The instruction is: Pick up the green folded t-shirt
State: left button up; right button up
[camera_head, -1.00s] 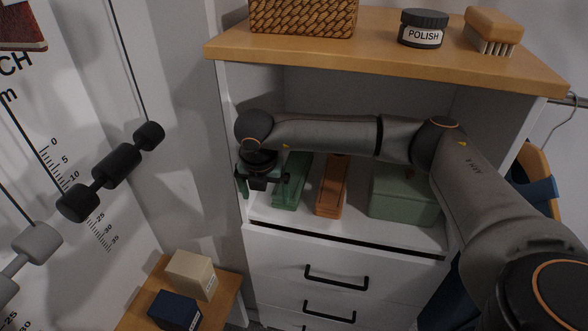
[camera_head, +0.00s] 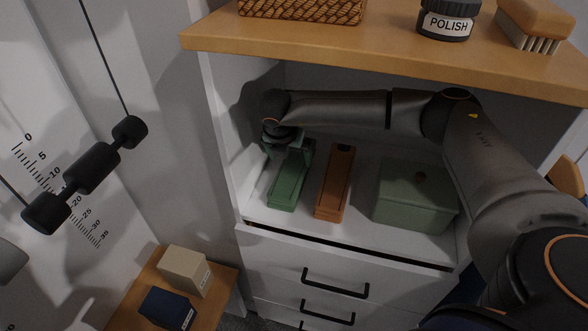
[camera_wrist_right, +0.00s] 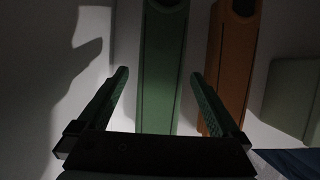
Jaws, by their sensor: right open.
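The green folded t-shirt (camera_head: 286,188) is a long, narrow green shape lying on the cabinet's lower shelf, left of the orange one. My right gripper (camera_head: 292,147) is over its far end, inside the cabinet. In the right wrist view, the t-shirt (camera_wrist_right: 160,60) runs up the middle with a dark neck opening at the top. The open fingers of the right gripper (camera_wrist_right: 160,76) appear on either side of it, with nothing held. How far the fingers are above the t-shirt is hard to tell. My left gripper is not in view.
An orange folded item (camera_head: 333,183) lies close to the right, then a green box (camera_head: 415,199). The cabinet's wooden top (camera_head: 400,62) is above my forearm, and its left wall is close. A polish jar (camera_head: 448,22) and brush (camera_head: 535,27) stand on top.

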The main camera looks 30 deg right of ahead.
aim_at(293, 165)
jog(key=x, duration=0.6)
jog(key=shift+d+f, duration=0.1)
jog(key=shift+f, duration=0.2)
jog(key=c, duration=1.2)
